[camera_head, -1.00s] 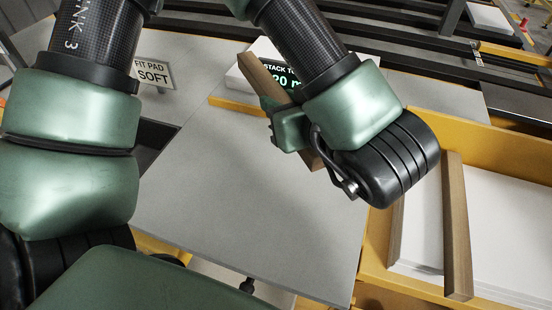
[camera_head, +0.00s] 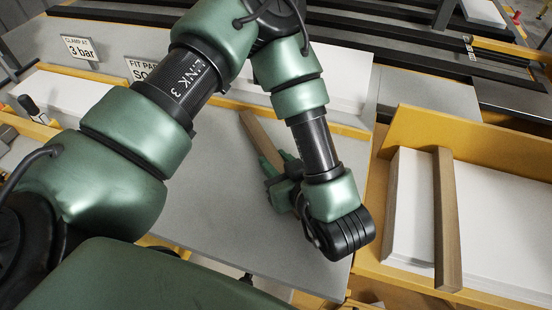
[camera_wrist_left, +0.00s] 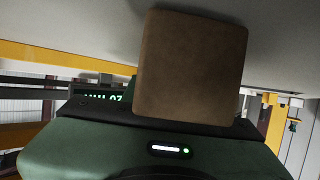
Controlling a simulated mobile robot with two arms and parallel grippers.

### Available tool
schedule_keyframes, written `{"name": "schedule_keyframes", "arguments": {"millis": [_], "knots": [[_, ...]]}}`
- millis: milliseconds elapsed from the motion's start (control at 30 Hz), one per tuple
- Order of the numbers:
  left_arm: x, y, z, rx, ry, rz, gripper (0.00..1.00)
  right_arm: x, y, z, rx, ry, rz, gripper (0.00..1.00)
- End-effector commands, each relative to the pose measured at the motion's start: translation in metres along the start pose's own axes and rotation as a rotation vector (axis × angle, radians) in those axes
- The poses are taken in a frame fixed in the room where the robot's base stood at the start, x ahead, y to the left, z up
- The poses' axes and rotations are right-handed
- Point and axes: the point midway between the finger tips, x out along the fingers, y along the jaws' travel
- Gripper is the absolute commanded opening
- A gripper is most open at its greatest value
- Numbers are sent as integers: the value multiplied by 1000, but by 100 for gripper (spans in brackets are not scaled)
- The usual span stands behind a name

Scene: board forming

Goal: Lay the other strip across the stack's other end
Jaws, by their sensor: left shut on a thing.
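My left gripper (camera_head: 281,174) is shut on a brown wooden strip (camera_head: 257,135), held over the grey table. The strip's far end points up and left in the head view; its near part is hidden by the gripper and wrist. In the left wrist view the strip's brown end (camera_wrist_left: 190,65) fills the upper middle. The white board stack (camera_head: 500,225) lies at the right in a yellow-walled bay. Another wooden strip (camera_head: 446,220) lies lengthwise across it. The held strip is left of the stack and apart from it. My right gripper is not in view.
The grey table (camera_head: 215,200) is bare around the held strip. A yellow wall (camera_head: 470,145) rises behind the stack. More white boards (camera_head: 340,78) lie at the back, partly hidden by my arm. Signs (camera_head: 82,48) stand at the back left.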

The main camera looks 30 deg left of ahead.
Motion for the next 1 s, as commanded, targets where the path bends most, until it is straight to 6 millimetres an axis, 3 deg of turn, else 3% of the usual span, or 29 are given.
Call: {"name": "schedule_keyframes", "arguments": {"millis": [300,333,400,800,1000], "knots": [[2,0,4,0,1,0,0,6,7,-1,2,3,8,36],[1,0,3,0,0,0,37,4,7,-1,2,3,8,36],[1,0,2,0,0,0,51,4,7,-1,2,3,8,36],[-2,0,-3,0,0,1,51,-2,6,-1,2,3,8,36],[-36,2,3,-1,0,10,51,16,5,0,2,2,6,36]]}}
